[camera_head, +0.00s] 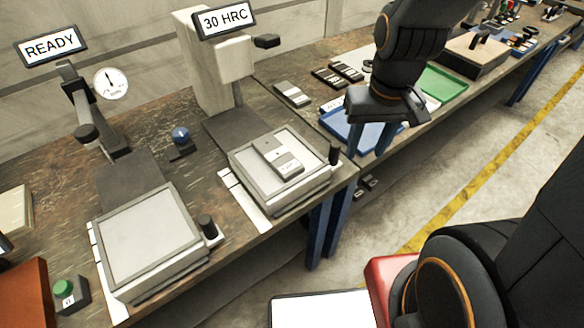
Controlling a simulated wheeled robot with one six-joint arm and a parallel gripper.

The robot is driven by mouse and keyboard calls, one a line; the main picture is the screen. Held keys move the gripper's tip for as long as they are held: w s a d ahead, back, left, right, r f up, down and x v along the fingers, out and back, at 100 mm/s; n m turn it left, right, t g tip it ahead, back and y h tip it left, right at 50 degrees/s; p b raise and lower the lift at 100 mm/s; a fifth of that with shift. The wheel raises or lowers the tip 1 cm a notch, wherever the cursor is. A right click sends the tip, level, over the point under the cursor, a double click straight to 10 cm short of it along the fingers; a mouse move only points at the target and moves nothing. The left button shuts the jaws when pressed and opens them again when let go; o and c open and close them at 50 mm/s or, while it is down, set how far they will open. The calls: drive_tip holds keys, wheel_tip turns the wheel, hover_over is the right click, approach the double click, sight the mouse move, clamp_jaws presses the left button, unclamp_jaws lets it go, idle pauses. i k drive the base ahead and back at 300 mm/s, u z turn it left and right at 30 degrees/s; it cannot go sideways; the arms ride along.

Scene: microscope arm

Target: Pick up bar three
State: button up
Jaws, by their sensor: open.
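My gripper (370,146) points down with its two fingers apart and empty, over the front edge of a blue tray (338,122). Part of the tray is hidden behind my arm. Several small grey and dark bars lie on the bench left of and behind my gripper: one flat grey bar (292,94), a dark bar (330,78) and a lighter bar (348,71). Another grey bar with a pale label (279,158) lies on the plate of the machine reading 30 HRC. The labels are too small to tell which bar is number three.
The 30 HRC machine (215,75) stands at the bench's left part, with a READY display (50,47) and a dial gauge (111,83) further left. An empty plate (150,235) is at front left. A green tray (443,84) lies right of my arm.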

sight(276, 155)
drive_tip(key=z, duration=1.45)
drive_tip(key=k, duration=1.15)
drive_tip(key=u, duration=1.3)
drive_tip(key=i, duration=0.5)
